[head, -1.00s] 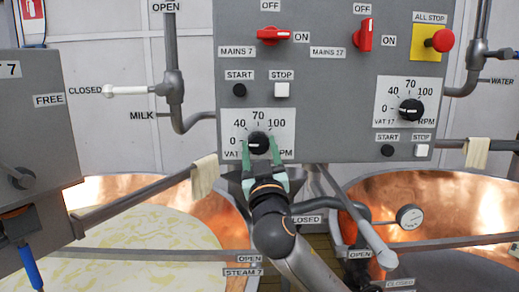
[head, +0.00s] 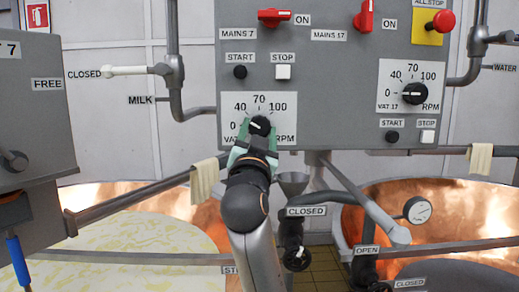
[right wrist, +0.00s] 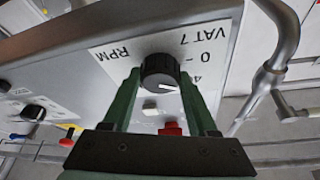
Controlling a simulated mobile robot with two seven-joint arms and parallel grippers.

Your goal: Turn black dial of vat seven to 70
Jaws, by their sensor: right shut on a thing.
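The black dial of vat seven (head: 260,125) is on a white plate marked 0, 40, 70, 100 RPM, low on the grey panel. Its white mark points left, near the 0 side. My right gripper (head: 257,138) reaches up from below with its green fingers around the dial. In the right wrist view the fingers are shut on the sides of the dial (right wrist: 158,72), and its white mark shows on the face. The VAT 7 plate (right wrist: 118,58) is behind it. The gripper hides part of the lower lettering. My left gripper is not in view.
The grey panel (head: 330,90) also holds a red mains 7 switch (head: 273,17), start (head: 240,72) and stop (head: 283,72) buttons, and the vat 17 dial (head: 414,93). Pipes and a gauge (head: 417,210) are below right. Copper vats stand behind.

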